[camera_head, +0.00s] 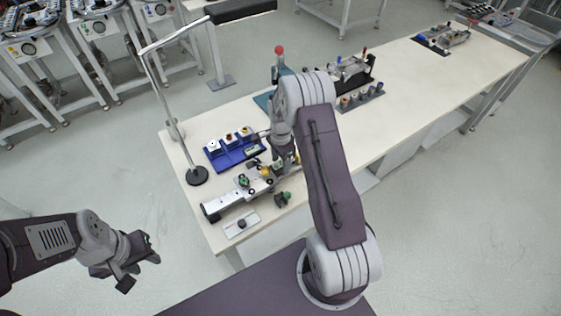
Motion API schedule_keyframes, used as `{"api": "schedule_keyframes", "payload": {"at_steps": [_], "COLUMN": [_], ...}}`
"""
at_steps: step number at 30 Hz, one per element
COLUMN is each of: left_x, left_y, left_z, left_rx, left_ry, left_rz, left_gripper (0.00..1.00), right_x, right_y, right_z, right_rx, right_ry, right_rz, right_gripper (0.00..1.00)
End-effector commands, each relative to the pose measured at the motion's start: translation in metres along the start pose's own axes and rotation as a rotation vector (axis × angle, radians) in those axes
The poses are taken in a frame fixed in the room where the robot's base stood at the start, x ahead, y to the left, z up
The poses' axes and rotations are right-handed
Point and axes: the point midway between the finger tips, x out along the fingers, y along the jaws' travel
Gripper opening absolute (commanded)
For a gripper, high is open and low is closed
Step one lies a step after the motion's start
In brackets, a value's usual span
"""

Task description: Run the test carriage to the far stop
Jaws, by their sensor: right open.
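A low rail track (218,205) with a pale end block lies along the near left part of the workbench. A small carriage-like fitting with green and dark knobs (243,181) sits on it; I cannot tell for certain that this is the test carriage. My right gripper (280,168) is open and points down over the track's right part, beside a yellow-orange knob (265,171). My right arm hides the rest of the track and any far stop. My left gripper (138,264) is open and empty, over the floor left of the bench.
A blue tray (226,160) with several small blocks lies behind the track. A white plate with a black knob (241,224) and a green clamp (283,198) lie in front. The bench's right half (430,90) is mostly clear.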

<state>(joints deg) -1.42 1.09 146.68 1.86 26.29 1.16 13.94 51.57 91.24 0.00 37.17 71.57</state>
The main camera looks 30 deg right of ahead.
Motion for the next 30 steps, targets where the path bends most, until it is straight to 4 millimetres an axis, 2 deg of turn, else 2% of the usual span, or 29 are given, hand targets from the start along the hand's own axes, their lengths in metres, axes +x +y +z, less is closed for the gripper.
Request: {"api": "schedule_keyframes", "payload": {"at_steps": [1,7,30], "left_x": [0.0001,0.0001,0.0], "left_y": [0.0,0.0,0.0], "left_z": [0.0,0.0,0.0], "left_rx": [0.0,0.0,0.0], "left_ry": [0.0,0.0,0.0], "left_rz": [0.0,0.0,0.0], "left_gripper": [0.36,0.36,0.36], "right_x": [-0.0001,-0.0003,-0.0006], "right_y": [-0.0001,-0.0001,-0.0001], "right_z": [0.0,0.0,-0.0003], "right_rx": [0.0,0.0,0.0], "right_ry": [0.0,0.0,0.001], "right_rz": [0.0,0.0,0.0], "right_gripper": [0.55,0.0,0.0]}}
